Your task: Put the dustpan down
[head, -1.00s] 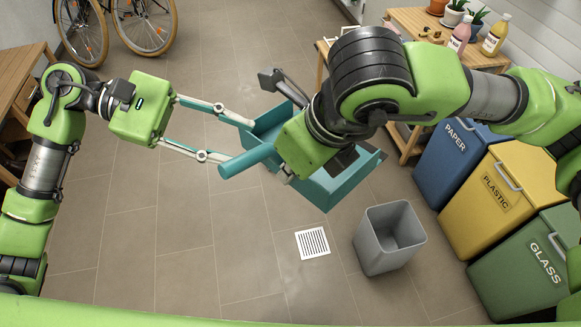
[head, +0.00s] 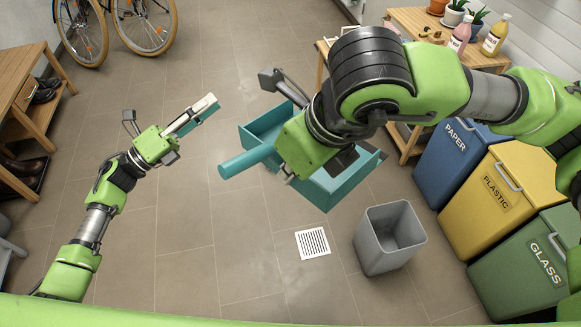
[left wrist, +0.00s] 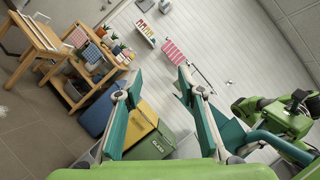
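The teal dustpan (head: 338,190) is in the middle of the head view, its thick round handle pointing left. My right gripper (head: 288,177) is over the dustpan where the handle meets the pan. It appears shut on the dustpan, though its fingers are mostly hidden. The dustpan looks held above the floor. My left gripper (head: 206,110) is left of the dustpan, apart from it. In the left wrist view, its two teal-padded fingers (left wrist: 158,84) are spread with nothing between them. Part of the dustpan (left wrist: 233,134) shows there beside my right arm.
A grey open bin (head: 372,248) stands on the floor right of a white drain grate (head: 313,243). Blue, yellow and green recycling bins (head: 490,195) line the right side. A wooden bench (head: 28,100) is at left, a bicycle (head: 118,22) at back. The tiled floor at centre-left is clear.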

